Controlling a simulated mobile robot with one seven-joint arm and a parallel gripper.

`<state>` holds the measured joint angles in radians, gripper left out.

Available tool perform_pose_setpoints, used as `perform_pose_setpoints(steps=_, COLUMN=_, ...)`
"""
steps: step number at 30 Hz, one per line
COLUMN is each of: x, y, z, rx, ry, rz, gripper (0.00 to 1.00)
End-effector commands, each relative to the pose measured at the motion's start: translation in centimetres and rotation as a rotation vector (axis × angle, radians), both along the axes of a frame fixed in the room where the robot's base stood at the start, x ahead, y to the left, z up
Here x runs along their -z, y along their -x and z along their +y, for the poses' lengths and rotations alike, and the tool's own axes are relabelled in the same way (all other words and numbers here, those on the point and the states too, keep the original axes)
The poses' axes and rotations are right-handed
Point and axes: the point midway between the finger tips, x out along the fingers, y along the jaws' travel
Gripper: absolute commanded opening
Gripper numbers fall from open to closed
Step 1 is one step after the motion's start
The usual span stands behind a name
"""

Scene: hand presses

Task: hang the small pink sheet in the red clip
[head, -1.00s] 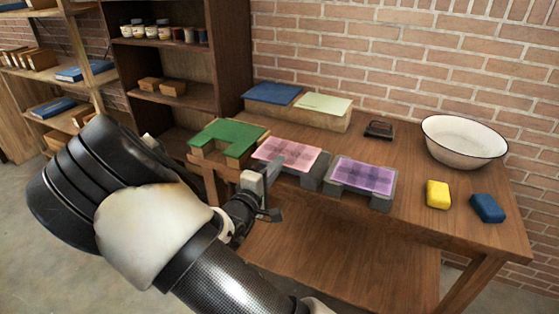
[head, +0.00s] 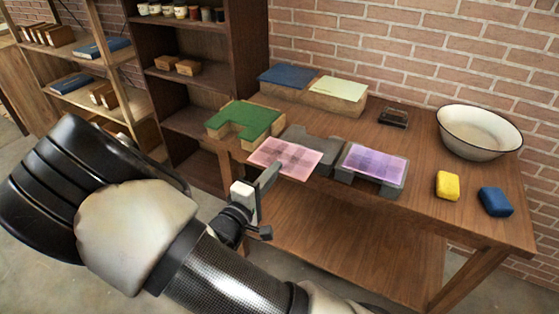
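The pink sheet (head: 285,158), with a faint grid pattern, is off to the near left of its grey block (head: 312,144) and juts past the table's front edge. My gripper (head: 270,174) is at the sheet's near edge, seen from the side, and appears shut on it. The sheet is held roughly flat. The fingertips are small here and partly covered by the sheet. No red clip shows in this view.
A purple sheet (head: 375,162) lies on a grey block to the right. A green-topped block (head: 243,119) stands close on the left. Behind are blue (head: 290,75) and pale green (head: 340,88) sheets. A white bowl (head: 480,131), yellow block (head: 447,185) and blue block (head: 495,201) stand right.

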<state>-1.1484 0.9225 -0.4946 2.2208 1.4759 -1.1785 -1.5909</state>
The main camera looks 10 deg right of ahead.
Motion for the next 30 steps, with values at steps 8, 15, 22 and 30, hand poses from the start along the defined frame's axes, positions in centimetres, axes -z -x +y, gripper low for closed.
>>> perform_pose_setpoints(steps=8, x=-0.2, y=2.7, z=2.1, rx=-0.002, ry=-0.001, rz=0.001, gripper=0.00)
perform_pose_setpoints(steps=15, x=-0.1, y=4.4, z=3.2, rx=-0.001, ry=0.001, rz=0.000, gripper=0.00)
perform_pose_setpoints(steps=22, x=0.0, y=4.5, z=3.2, rx=0.001, ry=0.001, rz=-0.001, gripper=0.00)
perform_pose_setpoints(steps=30, x=-0.2, y=4.4, z=3.1, rx=0.000, ry=0.001, rz=-0.002, gripper=0.00)
